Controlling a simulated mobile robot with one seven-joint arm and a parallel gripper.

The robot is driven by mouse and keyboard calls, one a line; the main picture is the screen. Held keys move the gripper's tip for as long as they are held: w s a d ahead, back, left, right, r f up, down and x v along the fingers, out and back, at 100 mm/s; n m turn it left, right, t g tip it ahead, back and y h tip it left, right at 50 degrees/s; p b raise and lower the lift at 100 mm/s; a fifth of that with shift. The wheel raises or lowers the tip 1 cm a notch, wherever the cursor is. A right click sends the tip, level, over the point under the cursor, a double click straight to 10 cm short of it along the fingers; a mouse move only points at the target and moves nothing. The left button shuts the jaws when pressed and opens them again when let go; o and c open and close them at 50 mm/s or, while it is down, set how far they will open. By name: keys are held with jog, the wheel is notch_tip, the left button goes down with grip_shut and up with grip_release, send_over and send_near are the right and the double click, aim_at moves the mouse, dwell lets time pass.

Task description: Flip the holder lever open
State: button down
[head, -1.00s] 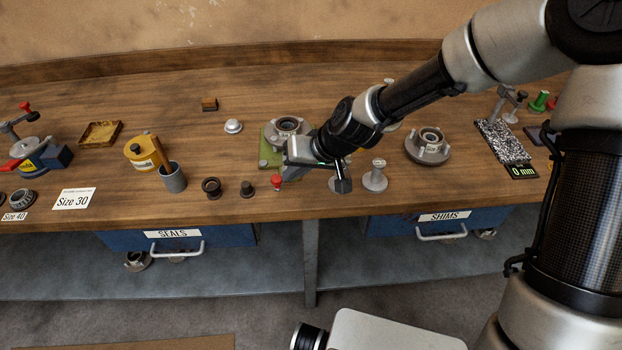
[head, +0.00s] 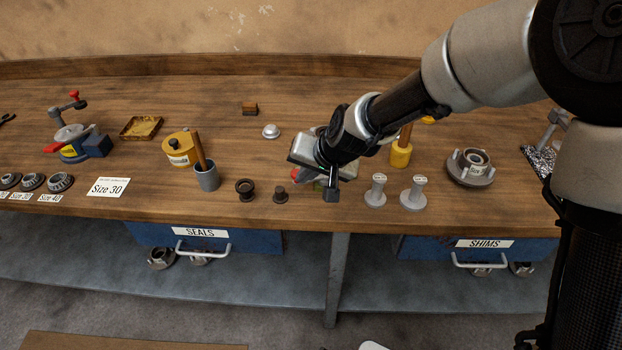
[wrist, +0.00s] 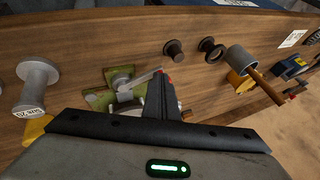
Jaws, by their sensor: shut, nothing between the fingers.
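The holder is a green plate that shows in small patches under my gripper in the head view (head: 318,186) and around metal parts in the wrist view (wrist: 97,99). Its grey lever (wrist: 140,78) runs to a red knob, partly hidden behind my fingertips in the wrist view. In the head view the red knob (head: 296,177) shows at the left of my gripper. My gripper (wrist: 159,76) is shut and empty, its fingertips right at the lever's knob end; I cannot tell whether they touch. My wrist hides most of the holder and its hub from the head camera.
Two grey spools (head: 375,190) (head: 414,194) stand right of the holder. A hub (head: 470,168) sits farther right. Bench front edge is close.

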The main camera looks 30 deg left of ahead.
jog(key=shift+a+f, duration=0.1)
jog(key=shift+a, duration=0.35)
jog(key=shift+w+a, duration=0.1)
jog(key=shift+a, duration=0.05)
dwell(0.3)
